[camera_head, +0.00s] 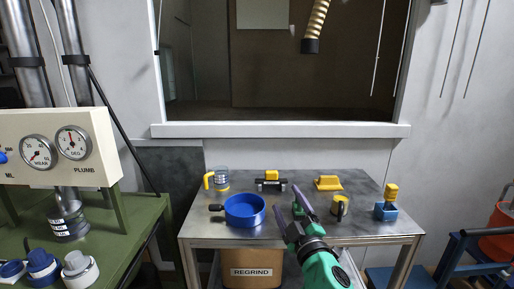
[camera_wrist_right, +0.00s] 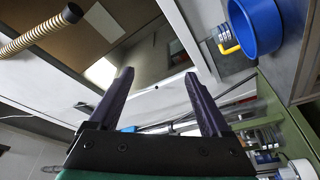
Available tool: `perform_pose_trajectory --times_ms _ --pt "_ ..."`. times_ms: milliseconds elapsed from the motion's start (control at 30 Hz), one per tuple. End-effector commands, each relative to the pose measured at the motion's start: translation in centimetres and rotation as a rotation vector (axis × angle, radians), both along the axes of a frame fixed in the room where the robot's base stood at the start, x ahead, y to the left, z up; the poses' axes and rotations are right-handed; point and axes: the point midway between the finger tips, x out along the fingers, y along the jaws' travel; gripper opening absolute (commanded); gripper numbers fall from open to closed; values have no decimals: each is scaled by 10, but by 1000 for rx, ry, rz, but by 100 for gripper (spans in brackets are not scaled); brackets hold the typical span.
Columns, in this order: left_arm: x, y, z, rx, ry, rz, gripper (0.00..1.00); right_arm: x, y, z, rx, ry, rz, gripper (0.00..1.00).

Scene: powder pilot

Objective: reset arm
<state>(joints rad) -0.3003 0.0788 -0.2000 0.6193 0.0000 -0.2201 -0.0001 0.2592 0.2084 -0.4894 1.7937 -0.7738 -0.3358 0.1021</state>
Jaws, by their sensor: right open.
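My right gripper (camera_head: 286,207) reaches up from the bottom of the head view, its green wrist low and its dark purple fingers spread apart. It is open and empty, in front of or above the metal table (camera_head: 300,228), just right of a blue round pan (camera_head: 245,212). In the right wrist view, the two fingers (camera_wrist_right: 158,76) stand apart with nothing between them. That view looks past them toward the window and wall, with the blue pan (camera_wrist_right: 258,25) at the upper right. My left gripper is not in view.
A REGRIND box (camera_head: 252,272) sits below. A green bench (camera_head: 130,225) with gauges stands left. A hose (camera_head: 316,25) hangs above.

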Motion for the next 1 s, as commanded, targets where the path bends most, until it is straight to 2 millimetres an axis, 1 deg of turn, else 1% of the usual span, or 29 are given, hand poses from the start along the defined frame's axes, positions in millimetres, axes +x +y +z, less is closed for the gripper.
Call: perform_pose_trajectory --times_ms 33,67,100,167,200,267,300,367,400,467,500,567,600,767,800,967,1000 --pt "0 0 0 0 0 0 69 -9 -31 -33 98 128 -87 82" --pt "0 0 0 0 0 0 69 -15 -49 -53 154 212 -142 82" --pt "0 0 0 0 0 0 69 -27 -72 -82 219 325 -210 82" --pt "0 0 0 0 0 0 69 -51 -98 -124 303 488 -297 82" --pt "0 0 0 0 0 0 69 -68 -111 -148 346 587 -344 82" --pt "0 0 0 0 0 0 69 -95 -125 -178 395 720 -402 82" --pt "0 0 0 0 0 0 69 -112 -132 -194 420 797 -433 82" --pt "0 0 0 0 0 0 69 -136 -139 -215 452 902 -469 82" --pt "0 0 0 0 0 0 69 -152 -142 -226 467 965 -488 82" --pt "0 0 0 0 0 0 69 -175 -146 -240 486 1053 -515 82" --pt "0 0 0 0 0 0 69 -190 -147 -248 498 1108 -529 82" --pt "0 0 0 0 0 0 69 -212 -149 -259 510 1188 -548 82" --pt "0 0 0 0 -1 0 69 -226 -150 -265 517 1239 -560 82" --pt "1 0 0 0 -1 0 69 -281 -151 -281 535 1431 -595 82" --pt "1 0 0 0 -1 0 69 -295 -150 -283 536 1478 -601 82" --pt "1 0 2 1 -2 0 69 -284 -148 -333 526 1497 -607 82" --pt "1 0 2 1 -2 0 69 -283 -148 -346 524 1502 -609 82"
